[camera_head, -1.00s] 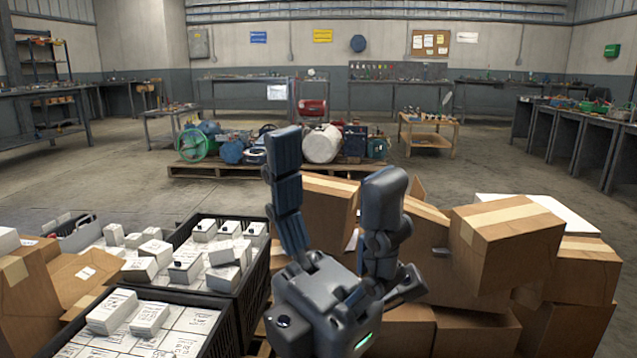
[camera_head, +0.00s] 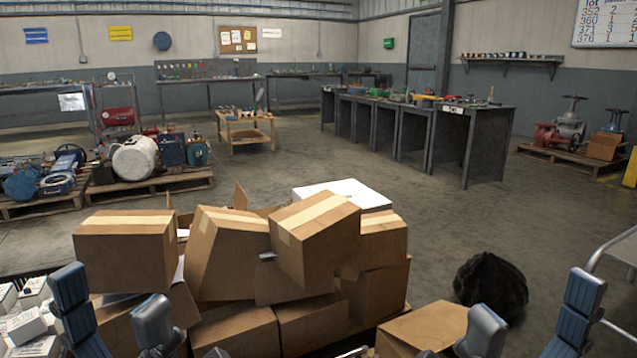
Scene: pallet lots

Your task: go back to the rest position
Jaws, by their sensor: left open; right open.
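My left gripper (camera_head: 110,288) is at the lower left of the head view. Its two fingers point up and stand apart, with nothing between them, in front of the cardboard boxes. My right gripper (camera_head: 532,298) is at the lower right, fingers also up, spread and empty. Both wrists and most of both arms are below the picture edge.
Cardboard boxes (camera_head: 230,255) are piled just ahead, with a white flat piece (camera_head: 343,194) on top. White small boxes (camera_head: 30,325) lie at far left. A black bag (camera_head: 491,284) and a metal rail (camera_head: 612,243) are at right. Floor beyond (camera_head: 450,225) is clear.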

